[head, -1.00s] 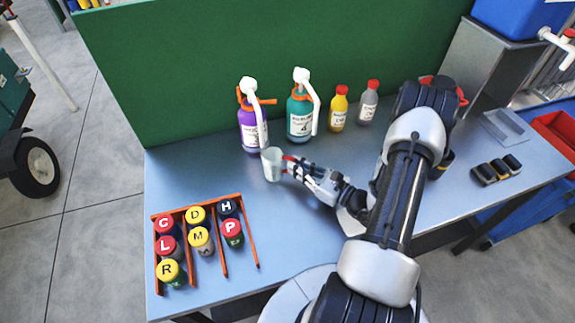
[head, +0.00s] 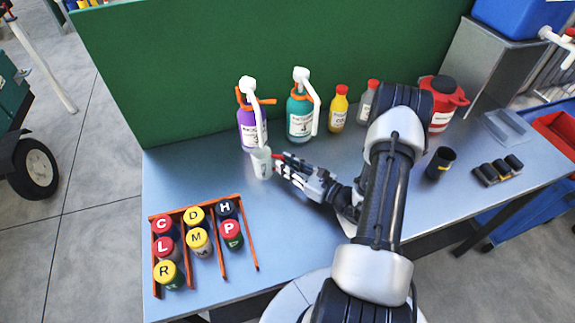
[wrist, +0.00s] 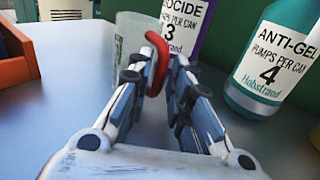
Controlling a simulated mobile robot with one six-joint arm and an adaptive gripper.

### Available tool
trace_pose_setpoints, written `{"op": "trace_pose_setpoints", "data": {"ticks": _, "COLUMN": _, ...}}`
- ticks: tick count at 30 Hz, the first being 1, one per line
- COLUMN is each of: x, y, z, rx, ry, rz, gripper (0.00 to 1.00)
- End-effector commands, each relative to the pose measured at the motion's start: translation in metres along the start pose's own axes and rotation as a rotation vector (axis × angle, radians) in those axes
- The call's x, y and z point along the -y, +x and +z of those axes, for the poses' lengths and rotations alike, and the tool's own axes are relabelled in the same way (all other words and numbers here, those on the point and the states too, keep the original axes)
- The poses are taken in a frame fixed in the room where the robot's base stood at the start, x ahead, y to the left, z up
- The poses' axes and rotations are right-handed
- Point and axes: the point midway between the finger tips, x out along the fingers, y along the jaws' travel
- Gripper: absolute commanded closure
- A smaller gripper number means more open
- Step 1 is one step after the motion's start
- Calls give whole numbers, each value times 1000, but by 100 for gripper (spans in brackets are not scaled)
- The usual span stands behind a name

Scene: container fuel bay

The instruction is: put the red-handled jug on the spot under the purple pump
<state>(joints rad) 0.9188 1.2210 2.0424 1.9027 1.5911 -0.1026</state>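The jug (head: 261,163) is a pale translucent cup with a red handle. It stands in front of the purple pump bottle (head: 251,130), near its spout; I cannot tell if its base touches the table. My gripper (head: 281,165) comes from the right with its fingers around the red handle. In the wrist view the red handle (wrist: 156,62) sits between the two fingertips (wrist: 162,68), and the jug body (wrist: 132,38) is beyond them, partly hidden by the left finger. The purple bottle (wrist: 186,25), labelled 3, is just behind the jug. Any marked spot under the pump is hidden or too small to tell.
A teal pump bottle (head: 299,117) stands right of the purple one, then yellow (head: 338,109) and grey (head: 368,101) bottles. An orange rack (head: 221,262) with several lettered cans is at front left. A black cup (head: 440,163) and red can (head: 441,105) stand right. A green wall (head: 200,80) closes the back.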

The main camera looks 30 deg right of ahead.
Motion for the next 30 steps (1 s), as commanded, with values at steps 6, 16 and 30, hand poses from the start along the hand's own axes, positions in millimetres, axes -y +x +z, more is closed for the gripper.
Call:
{"op": "trace_pose_setpoints", "data": {"ticks": 6, "x": 0, "y": 0, "z": 0, "rx": 0, "ry": 0, "rz": 0, "gripper": 71}}
{"op": "trace_pose_setpoints", "data": {"ticks": 16, "x": 1, "y": -7, "z": 4, "rx": -1, "ry": 1, "rz": -3, "gripper": 71}}
{"op": "trace_pose_setpoints", "data": {"ticks": 30, "x": 1, "y": -101, "z": 4, "rx": 0, "ry": 1, "rz": -6, "gripper": 71}}
